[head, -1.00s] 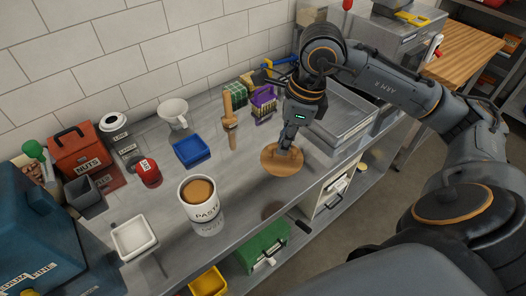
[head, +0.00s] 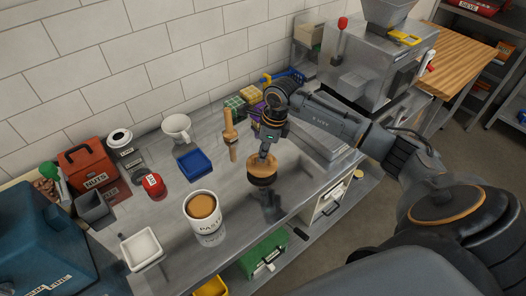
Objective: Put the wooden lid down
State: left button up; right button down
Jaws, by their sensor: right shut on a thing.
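The round wooden lid (head: 261,171) is held by its top in my right gripper (head: 265,154), which is shut on it. The lid looks level, with a dark underside, and hangs above the steel counter (head: 178,225), with a dark reflection or shadow below it. A white paste pot (head: 203,216), open at the top with brown paste inside, stands to the left of and nearer than the lid. My left gripper is not in view.
A wooden tool (head: 230,135) stands upright behind the lid. Bare counter lies between the pot and the lid.

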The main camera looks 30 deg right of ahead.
jog(key=shift+f, duration=0.6)
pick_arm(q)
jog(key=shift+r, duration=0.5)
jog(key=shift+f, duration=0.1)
pick_arm(e)
jog(key=shift+f, duration=0.25)
jog(key=c, duration=1.4)
grip_release()
jog(key=shift+r, duration=0.1)
jog(key=shift+c, duration=0.2)
